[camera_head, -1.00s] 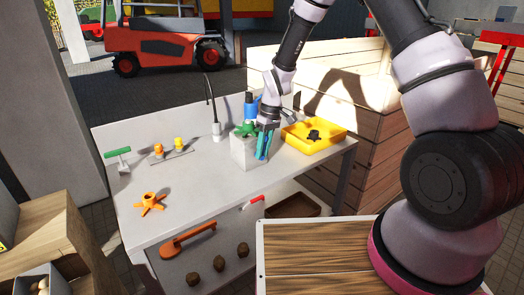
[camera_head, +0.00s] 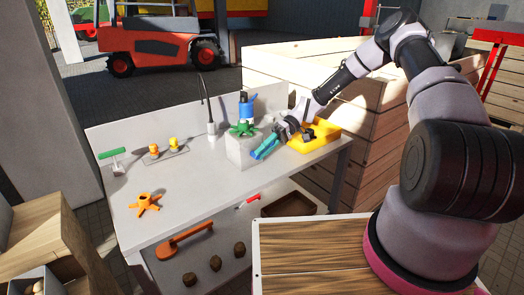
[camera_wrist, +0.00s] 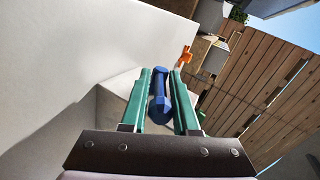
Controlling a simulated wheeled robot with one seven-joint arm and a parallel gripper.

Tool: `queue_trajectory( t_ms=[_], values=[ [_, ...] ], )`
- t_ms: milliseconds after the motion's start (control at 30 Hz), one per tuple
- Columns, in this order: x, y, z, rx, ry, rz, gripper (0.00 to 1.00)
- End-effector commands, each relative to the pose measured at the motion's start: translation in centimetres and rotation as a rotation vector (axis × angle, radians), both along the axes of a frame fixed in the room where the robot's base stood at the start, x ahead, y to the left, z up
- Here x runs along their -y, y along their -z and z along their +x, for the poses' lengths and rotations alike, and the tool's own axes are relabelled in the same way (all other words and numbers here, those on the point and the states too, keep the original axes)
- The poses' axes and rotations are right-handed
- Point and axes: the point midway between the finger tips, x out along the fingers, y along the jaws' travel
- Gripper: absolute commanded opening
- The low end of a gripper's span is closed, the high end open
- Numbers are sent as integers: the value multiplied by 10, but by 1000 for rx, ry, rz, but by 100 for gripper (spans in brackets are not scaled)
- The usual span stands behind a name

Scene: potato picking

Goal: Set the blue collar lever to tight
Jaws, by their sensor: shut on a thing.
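The blue collar lever (camera_wrist: 159,95) shows in the wrist view as a blue bar between the green fingers of my gripper (camera_wrist: 162,92). The fingers are shut on it. In the head view my gripper (camera_head: 263,150) is at the right side of a pale grey block (camera_head: 239,153), tilted and reaching in from the right. The lever is hard to make out there, and whether it stands at tight cannot be read. A green star-shaped knob (camera_head: 243,129) sits on top of the block.
A blue fixture with a dark top (camera_head: 248,107) stands behind the block. A yellow tray (camera_head: 325,142) lies close to my wrist on the right. A black hose (camera_head: 204,102) rises at the back. An orange star knob (camera_head: 145,203) lies front left. The table's (camera_head: 195,190) front middle is clear.

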Motion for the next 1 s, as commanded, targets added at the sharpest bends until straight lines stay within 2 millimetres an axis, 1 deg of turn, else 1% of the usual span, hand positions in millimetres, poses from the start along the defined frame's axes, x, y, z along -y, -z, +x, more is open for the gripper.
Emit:
queue_trajectory(
  t_ms=[200,400,967,1000],
  values=[
    [0,3,1,-73,2,110,0],
    [1,5,2,-110,1,164,0],
    [1,5,1,-126,-2,187,0],
    [1,5,1,-126,-2,187,36]
  ],
)
